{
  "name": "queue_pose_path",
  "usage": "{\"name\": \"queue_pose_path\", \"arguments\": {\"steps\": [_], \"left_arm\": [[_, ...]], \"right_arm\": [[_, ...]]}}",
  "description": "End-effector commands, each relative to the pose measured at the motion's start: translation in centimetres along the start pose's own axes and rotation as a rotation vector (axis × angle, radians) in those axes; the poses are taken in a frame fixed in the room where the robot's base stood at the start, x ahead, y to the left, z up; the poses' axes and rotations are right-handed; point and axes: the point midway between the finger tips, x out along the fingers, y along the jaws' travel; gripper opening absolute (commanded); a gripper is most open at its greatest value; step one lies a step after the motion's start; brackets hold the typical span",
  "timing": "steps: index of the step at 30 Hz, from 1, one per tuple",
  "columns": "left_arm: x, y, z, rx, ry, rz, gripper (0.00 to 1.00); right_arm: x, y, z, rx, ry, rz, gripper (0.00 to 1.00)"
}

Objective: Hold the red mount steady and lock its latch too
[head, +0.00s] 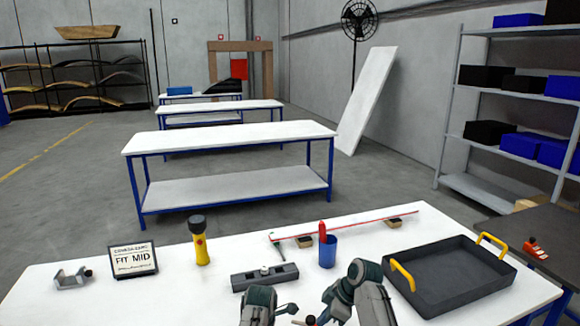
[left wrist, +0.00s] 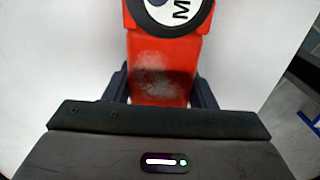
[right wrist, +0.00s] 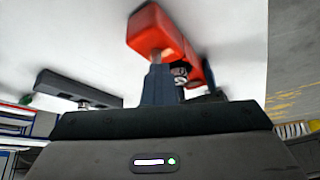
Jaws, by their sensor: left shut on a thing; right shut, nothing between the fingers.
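The red mount (left wrist: 158,75) shows in the left wrist view, with a round white, black-rimmed face marked "M" at the top. My left gripper (left wrist: 163,92) is shut on its red body, one finger on each side. In the right wrist view the mount (right wrist: 197,68) is partly hidden behind my right gripper (right wrist: 160,84), which is shut and empty. A red block-like end (right wrist: 150,30) lies just beyond those fingertips; I cannot tell whether they touch or how the latch stands. In the head view my right gripper (head: 327,308) is beside the left one at the table's front, hiding most of the mount.
On the white table (head: 190,300) stand a grey bracket (head: 72,279), a "FIT MID" sign (head: 134,260), a yellow torch (head: 201,248), a dark block (head: 262,280) and a blue cup (head: 327,252). A black tray (head: 450,290) with yellow handles is at the right.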

Motion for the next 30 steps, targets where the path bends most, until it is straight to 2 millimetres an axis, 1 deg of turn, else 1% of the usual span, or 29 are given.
{"name": "queue_pose_path", "arguments": {"steps": [15, 30], "left_arm": [[0.0, -0.1, 0.2, 0.005, -0.003, -0.003, 0.24], [0.0, -0.2, 0.2, 0.005, -0.003, -0.004, 0.24]], "right_arm": [[0.0, 1.2, -0.2, -0.002, 0.003, 0.003, 0.0], [-0.1, 1.3, -0.1, -0.002, 0.004, 0.002, 0.0]]}}
